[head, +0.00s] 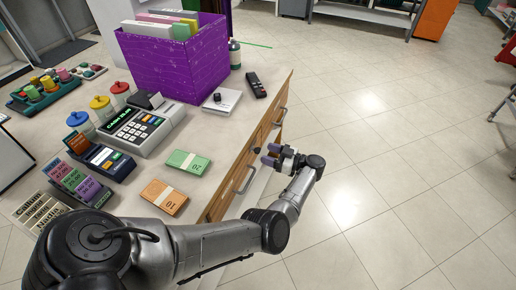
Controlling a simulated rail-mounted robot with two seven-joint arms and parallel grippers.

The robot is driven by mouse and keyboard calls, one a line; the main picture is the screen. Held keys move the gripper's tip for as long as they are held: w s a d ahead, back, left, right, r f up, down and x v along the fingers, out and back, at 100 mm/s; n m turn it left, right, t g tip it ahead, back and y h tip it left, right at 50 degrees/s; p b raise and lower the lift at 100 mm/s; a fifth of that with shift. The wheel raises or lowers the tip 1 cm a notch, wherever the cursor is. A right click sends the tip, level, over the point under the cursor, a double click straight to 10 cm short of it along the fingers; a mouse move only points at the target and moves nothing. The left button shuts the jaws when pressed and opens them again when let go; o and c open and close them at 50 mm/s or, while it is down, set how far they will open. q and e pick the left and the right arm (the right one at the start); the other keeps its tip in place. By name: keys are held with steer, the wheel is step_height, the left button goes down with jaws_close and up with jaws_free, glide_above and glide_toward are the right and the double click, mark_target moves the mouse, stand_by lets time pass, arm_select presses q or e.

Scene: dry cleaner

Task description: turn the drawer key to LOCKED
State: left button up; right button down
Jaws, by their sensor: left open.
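The wooden drawer front (226,190) runs along the right side of the counter. A small dark knob-like piece (257,150), which looks like the drawer key, sits on it between two metal handles. It is too small to tell which way it is turned, and no LOCKED mark can be read. My left gripper (270,154) is open, its fingers pointing left at the drawer front. Its fingertips are just right of the dark piece, with nothing visible between them. Contact cannot be told. My right gripper is not in view.
The near drawer handle (246,178) and far handle (281,117) stick out beside my gripper. The counter holds a cash register (141,125), a purple box (180,62), banknote bundles (188,162) and a black remote (256,85). The tiled floor (385,170) to the right is clear.

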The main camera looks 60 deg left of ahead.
mark_target(258, 150)
arm_select(q)
steer(key=shift+x, duration=2.45)
steer(key=shift+c, duration=0.2)
steer(key=c, duration=0.9)
